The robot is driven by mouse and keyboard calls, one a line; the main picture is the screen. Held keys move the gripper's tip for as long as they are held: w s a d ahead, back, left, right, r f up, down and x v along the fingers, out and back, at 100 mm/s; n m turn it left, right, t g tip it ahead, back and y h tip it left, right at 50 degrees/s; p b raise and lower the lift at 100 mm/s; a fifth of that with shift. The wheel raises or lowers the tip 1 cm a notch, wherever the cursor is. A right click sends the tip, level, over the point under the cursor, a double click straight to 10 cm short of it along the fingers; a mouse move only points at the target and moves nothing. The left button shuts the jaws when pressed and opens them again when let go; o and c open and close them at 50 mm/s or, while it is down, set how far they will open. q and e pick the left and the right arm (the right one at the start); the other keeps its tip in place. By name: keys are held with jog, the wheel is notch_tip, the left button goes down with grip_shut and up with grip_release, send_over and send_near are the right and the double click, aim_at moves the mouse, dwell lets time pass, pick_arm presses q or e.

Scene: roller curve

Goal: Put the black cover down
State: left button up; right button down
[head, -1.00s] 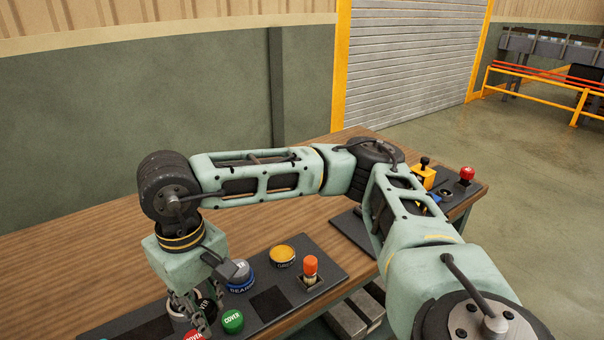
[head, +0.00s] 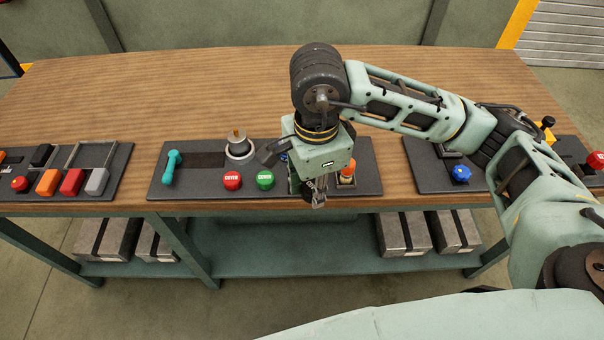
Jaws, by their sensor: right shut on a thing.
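My right gripper (head: 316,196) points down over the front right part of the middle black panel (head: 190,191). It is shut on a small dark thing (head: 308,186) that looks like the black cover; the gripper and wrist hide most of it. I cannot tell whether it touches the panel. Left of the gripper are a green button marked COVER (head: 265,180) and a red button marked COVER (head: 232,180). Behind them stands a grey metal cylinder (head: 239,150) with a brownish top. My left gripper is out of view.
A teal lever (head: 172,165) and a dark recess (head: 204,159) are on the panel's left part. An orange-topped control (head: 347,172) is close right of the gripper. Other control panels lie left (head: 112,170) and right (head: 428,178). The wooden tabletop (head: 190,95) behind is clear.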

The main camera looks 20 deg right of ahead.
jog(key=shift+s+a+r+m, duration=0.1)
jog(key=shift+s+a+m, duration=0.15)
jog(key=shift+m, duration=0.75)
jog(key=shift+m+p, duration=0.3)
jog(key=w+f+p, duration=0.1)
jog(key=w+f, duration=0.1)
jog(key=w, duration=0.1)
jog(key=w+d+f+p, duration=0.1)
jog(key=w+f, duration=0.1)
jog(key=w, duration=0.2)
jog(key=w+f+p, duration=0.1)
jog(key=w+f, duration=0.1)
jog(key=w, duration=0.1)
jog(key=shift+w+d+f, duration=0.2)
jog(key=shift+w+d, duration=0.05)
jog(key=shift+d, duration=0.15)
jog(key=shift+w+f, duration=0.4)
jog(key=shift+w, duration=0.05)
notch_tip(320, 180, down, 3)
jog(key=shift+f+p, duration=0.1)
jog(key=shift+p, duration=1)
jog(key=shift+d+f, duration=0.1)
jog(key=shift+f, duration=0.3)
